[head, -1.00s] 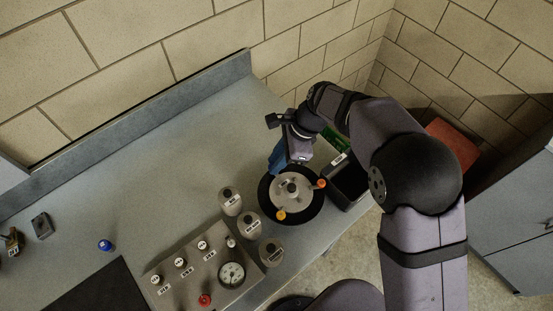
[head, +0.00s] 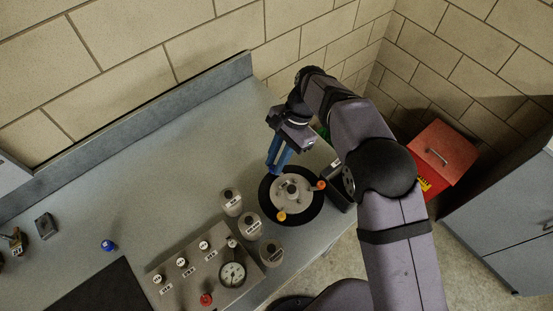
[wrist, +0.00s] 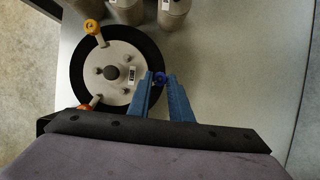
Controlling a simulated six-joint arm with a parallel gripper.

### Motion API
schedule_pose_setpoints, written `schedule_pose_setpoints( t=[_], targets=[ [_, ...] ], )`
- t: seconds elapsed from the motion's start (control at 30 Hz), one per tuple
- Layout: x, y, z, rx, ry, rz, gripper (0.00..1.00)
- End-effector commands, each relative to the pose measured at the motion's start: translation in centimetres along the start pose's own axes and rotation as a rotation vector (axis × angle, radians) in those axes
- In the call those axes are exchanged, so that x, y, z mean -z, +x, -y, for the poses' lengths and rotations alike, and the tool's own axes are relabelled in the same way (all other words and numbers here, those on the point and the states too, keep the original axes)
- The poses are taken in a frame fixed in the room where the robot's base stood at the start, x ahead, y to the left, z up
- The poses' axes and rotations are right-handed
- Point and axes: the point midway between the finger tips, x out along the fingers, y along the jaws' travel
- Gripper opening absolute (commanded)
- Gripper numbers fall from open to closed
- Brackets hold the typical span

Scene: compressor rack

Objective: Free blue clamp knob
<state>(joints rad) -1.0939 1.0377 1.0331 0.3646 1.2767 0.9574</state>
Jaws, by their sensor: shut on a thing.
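A round metal lid (head: 304,188) with a black outer ring sits on the bench; it also shows in the wrist view (wrist: 119,58). A yellow-orange knob (head: 281,217) and a red-orange knob (head: 321,185) stand at its edge. The blue clamp knob (wrist: 160,77) is at the ring's edge in the wrist view. My gripper (wrist: 162,82) has blue fingers shut on this knob. In the head view my gripper (head: 273,169) is at the lid's upper-left edge, hiding the knob. I cannot tell whether the knob still touches its clamp.
Several grey labelled canisters (head: 250,225) stand left of the lid, beside a panel with a gauge (head: 232,274) and a red button (head: 206,299). A loose blue item (head: 108,245) lies far left. A black bin (head: 342,196) is right of the lid. The bench's upper left is clear.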

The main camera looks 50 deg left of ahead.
Motion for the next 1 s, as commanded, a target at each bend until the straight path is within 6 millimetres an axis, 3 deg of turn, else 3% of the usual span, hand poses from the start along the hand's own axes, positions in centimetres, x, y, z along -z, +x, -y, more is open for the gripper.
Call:
schedule_pose_setpoints(
  t=[0.4,1.0],
  targets=[
    [-0.09,0.0,0.48,-0.141,-0.344,-0.001,0.0],
    [-0.15,0.02,0.65,-0.217,-0.528,-0.003,0.0]
  ],
)
